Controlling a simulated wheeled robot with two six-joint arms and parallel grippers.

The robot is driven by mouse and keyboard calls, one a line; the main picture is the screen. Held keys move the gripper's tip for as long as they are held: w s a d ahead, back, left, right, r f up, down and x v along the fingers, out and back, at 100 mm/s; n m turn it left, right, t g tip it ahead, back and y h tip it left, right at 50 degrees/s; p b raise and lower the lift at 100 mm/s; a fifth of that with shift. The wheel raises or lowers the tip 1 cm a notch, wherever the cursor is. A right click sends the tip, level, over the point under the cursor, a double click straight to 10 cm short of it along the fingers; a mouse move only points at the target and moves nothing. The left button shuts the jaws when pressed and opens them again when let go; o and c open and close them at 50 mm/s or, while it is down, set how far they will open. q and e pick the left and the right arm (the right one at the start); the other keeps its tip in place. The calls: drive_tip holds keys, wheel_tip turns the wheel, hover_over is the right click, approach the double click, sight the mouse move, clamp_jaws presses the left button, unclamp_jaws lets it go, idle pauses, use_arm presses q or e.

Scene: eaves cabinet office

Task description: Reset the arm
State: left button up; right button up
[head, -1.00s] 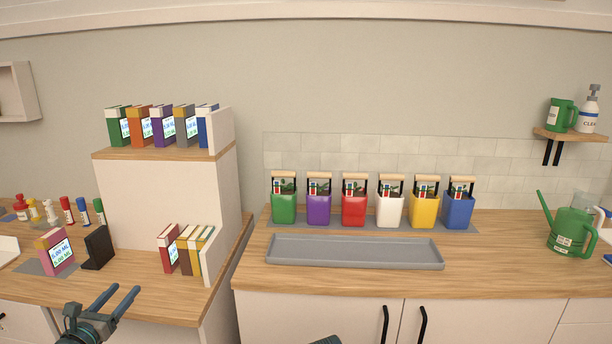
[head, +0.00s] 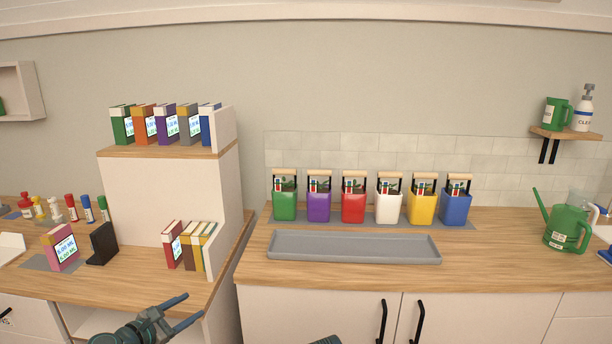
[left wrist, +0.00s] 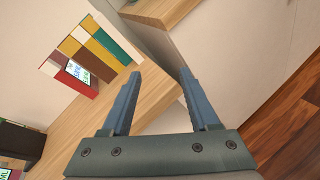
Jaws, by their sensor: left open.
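My left gripper (head: 178,312) is open and empty in front of the left desk's front edge, at the bottom of the head view. In the left wrist view its two fingers (left wrist: 155,95) are spread with nothing between them, seen against the desk edge and a pale cabinet side. A small dark green part of my right arm shows at the bottom edge of the head view; its fingers are hidden.
The left desk (head: 140,280) bears a pink book (head: 62,248), a black bookend (head: 101,243) and a short row of books (head: 190,246). The right counter (head: 490,260) has a grey tray (head: 350,247), several coloured pots and a green watering can (head: 568,230).

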use_arm(q)
drive_tip(key=s+d+f+m+g, duration=0.3)
drive_tip(key=d+f+m+g, duration=0.15)
drive_tip(key=d+m, duration=0.35)
drive_tip(key=s+d+f+m+g, duration=0.35)
drive_tip(key=d+f+m, duration=0.25)
drive_tip(key=d, duration=0.4)
drive_tip(key=s+d+f+m+g+y, duration=0.3)
drive_tip(key=s+m+y, duration=0.1)
drive_tip(key=s+m, duration=0.25)
drive_tip(key=s+d+f+m+g+y, duration=0.25)
drive_tip(key=s+m, duration=0.25)
drive_tip(key=m, duration=0.3)
wheel_tip(320, 180, up, 15)
drive_tip(key=p, duration=1.5)
drive_tip(key=shift+m+y, duration=0.35)
drive_tip(key=shift+y, duration=0.1)
drive_tip(key=shift+w, duration=0.1)
